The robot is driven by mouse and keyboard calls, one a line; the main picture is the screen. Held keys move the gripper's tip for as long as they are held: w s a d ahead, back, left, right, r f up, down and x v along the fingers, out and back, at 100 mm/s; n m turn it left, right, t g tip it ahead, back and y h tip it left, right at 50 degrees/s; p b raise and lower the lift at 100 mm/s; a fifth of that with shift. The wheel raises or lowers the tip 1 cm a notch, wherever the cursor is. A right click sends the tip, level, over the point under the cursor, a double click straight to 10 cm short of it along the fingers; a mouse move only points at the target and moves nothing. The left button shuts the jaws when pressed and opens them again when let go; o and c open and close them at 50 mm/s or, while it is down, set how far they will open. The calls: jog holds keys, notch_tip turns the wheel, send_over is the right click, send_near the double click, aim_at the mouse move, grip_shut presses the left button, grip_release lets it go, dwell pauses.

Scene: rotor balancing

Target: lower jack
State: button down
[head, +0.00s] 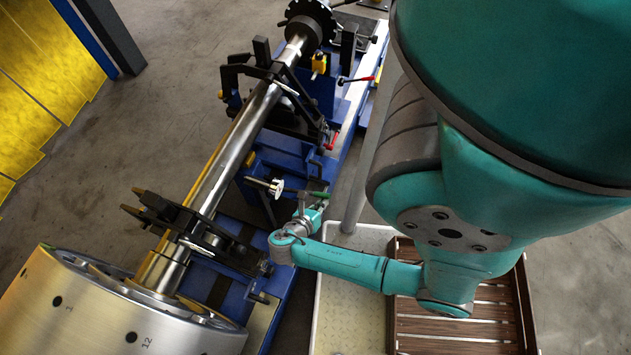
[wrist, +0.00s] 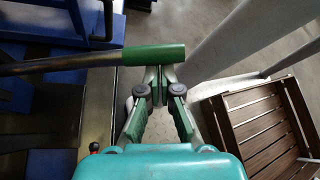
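The jack lever is a grey rod with a green handle (wrist: 140,56), running level across the upper left of the wrist view. In the head view the green handle (head: 316,194) shows small beside the blue machine stand. My gripper (wrist: 159,77) has its fingertips brought together at the handle's near edge, close to its right end. The fingers do not visibly wrap around it; whether they touch it I cannot tell. In the head view my gripper (head: 312,209) is just below the handle. The jack body cannot be made out clearly.
A long steel shaft (head: 240,140) with a large numbered rotor drum (head: 100,310) lies across the blue stand (head: 262,172). A red-handled lever (head: 331,140) sticks out above. A slatted wooden crate (head: 465,325) stands at right, also in the wrist view (wrist: 265,120).

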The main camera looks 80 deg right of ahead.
jog(key=w+a+r, duration=0.1)
jog(key=w+a, duration=0.1)
jog(key=a, duration=0.7)
jog(key=shift+w, duration=0.4)
dwell(0.6)
notch_tip(320, 180, down, 4)
jog(key=s+a+r+m+t+y, duration=0.1)
jog(key=s+a+m+t+y, duration=0.1)
jog(key=s+m+t+y, duration=0.3)
jog(key=w+a+r+m+t+y, duration=0.1)
jog(key=w+a+r+t+y, duration=0.15)
jog(key=a+t, duration=0.25)
jog(key=a+r+m+t+y, duration=0.1)
jog(key=a+r+m+t, duration=0.2)
jog(key=r, duration=1.1)
jog(key=w+a+r+m+t+y, duration=0.1)
jog(key=r+m+t, duration=0.6)
jog(key=r, duration=0.8)
jog(key=a+m+y, duration=0.1)
jog(key=a, duration=0.1)
jog(key=shift+a+r, duration=0.3)
jog(key=shift+y, duration=0.25)
